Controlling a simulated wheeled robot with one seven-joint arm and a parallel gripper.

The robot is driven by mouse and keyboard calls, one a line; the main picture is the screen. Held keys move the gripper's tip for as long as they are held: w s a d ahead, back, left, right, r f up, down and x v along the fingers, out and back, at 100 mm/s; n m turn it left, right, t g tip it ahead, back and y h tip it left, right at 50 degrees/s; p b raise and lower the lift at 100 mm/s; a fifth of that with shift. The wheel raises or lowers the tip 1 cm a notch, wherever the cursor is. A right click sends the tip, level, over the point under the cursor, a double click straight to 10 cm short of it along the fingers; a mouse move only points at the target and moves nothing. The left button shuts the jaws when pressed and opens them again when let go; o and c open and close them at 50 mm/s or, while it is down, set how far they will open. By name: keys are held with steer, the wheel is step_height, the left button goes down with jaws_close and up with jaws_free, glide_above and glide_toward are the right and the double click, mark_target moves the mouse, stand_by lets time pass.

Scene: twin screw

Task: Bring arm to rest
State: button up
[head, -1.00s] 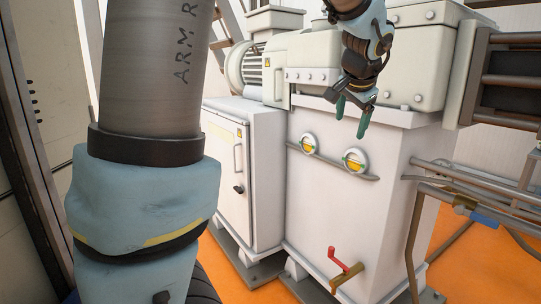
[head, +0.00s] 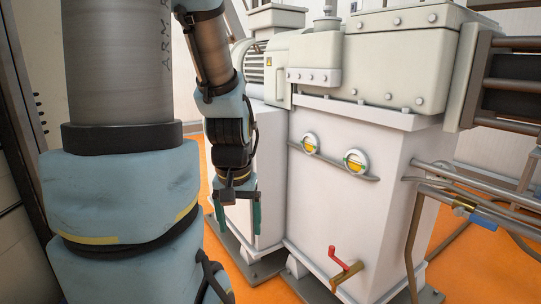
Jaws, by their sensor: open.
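My gripper (head: 237,218) hangs pointing down at the left of the machine, in front of the lower white cabinet (head: 267,150). Its two green fingers are apart, with nothing between them. My arm comes down from the top and hides much of the cabinet's front. A larger link of my arm fills the left of the view.
The large white machine housing (head: 345,220) stands at the centre, with two round gauges (head: 356,161) and a red crank handle (head: 338,258) low on its front. Pipes (head: 470,190) run out to the right. Orange floor (head: 265,290) shows in front.

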step_height(320, 180, up, 19)
steer(key=p, duration=1.7)
